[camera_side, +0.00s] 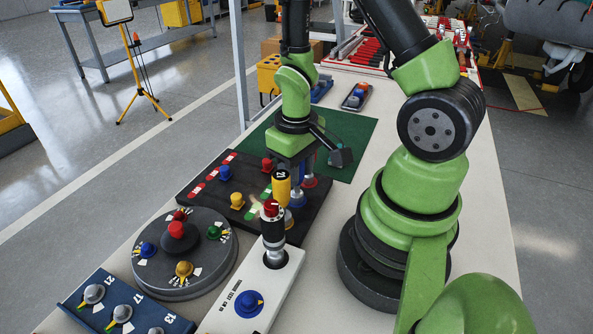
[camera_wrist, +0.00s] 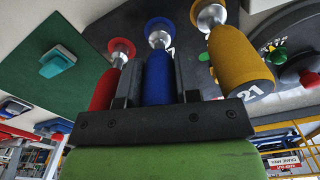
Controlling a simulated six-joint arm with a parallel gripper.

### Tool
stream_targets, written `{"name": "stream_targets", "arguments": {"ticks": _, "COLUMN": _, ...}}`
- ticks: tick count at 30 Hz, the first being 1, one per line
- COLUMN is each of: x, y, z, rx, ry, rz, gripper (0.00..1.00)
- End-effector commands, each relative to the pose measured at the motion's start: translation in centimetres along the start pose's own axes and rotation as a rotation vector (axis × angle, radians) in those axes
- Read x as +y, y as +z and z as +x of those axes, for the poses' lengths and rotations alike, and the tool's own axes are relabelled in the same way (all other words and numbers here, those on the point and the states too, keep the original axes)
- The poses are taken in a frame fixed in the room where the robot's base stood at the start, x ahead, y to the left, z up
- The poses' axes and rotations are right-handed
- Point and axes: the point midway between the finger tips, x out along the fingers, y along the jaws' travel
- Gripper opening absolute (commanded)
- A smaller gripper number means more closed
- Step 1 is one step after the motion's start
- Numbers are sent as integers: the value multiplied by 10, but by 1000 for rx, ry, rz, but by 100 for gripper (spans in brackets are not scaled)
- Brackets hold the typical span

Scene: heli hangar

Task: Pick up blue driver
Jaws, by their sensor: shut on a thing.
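The blue driver (camera_wrist: 158,78) is between the two dark fingers of my gripper (camera_wrist: 156,85) in the wrist view, and the fingers are shut on its handle. Its metal shank points to a blue ring on the dark board. In the side view, my gripper (camera_side: 297,168) is pointing down over the board, and the blue driver (camera_side: 297,196) is partly hidden behind the yellow one. I cannot tell whether its tip is clear of its ring.
A yellow driver (camera_wrist: 240,60) and a red driver (camera_wrist: 104,88) stand close on either side. The dark board (camera_side: 205,180) carries several coloured knobs. A white block with a red-topped tool (camera_side: 271,225) and a round grey turntable (camera_side: 205,270) are nearer. A green mat (camera_side: 350,145) lies mostly bare behind.

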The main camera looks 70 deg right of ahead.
Motion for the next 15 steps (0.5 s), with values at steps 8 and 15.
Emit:
{"name": "stream_targets", "arguments": {"ticks": 8, "x": 0, "y": -1, "z": -9, "rx": 3, "ry": 0, "rz": 1, "gripper": 8}}
{"name": "stream_targets", "arguments": {"ticks": 15, "x": 0, "y": -2, "z": -38, "rx": 9, "ry": 0, "rz": 0, "gripper": 8}}
